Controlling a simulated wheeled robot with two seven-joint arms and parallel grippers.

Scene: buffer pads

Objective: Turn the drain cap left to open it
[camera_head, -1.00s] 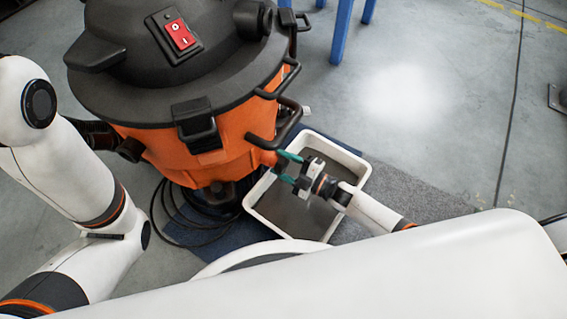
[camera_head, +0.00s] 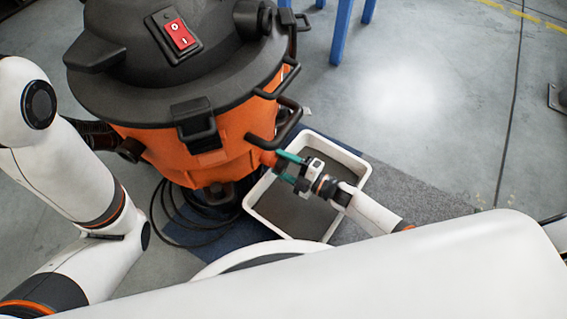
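The orange vacuum drum (camera_head: 232,138) with a black lid stands at the upper left. Its drain cap (camera_head: 270,160) is a small orange-red piece low on the drum's right side, partly hidden by my fingers. My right gripper (camera_head: 281,167) comes in from the right, over the tray. Its two green fingers are spread, with tips on either side of the cap. I cannot tell whether they press on it. My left arm (camera_head: 90,190) is at the left; its gripper is out of view.
A white-rimmed tray (camera_head: 352,183) with a dark inside lies under the cap on a blue and grey mat (camera_head: 410,195). A black cable (camera_head: 165,215) coils by the drum's base. A blue stand leg (camera_head: 341,32) is behind.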

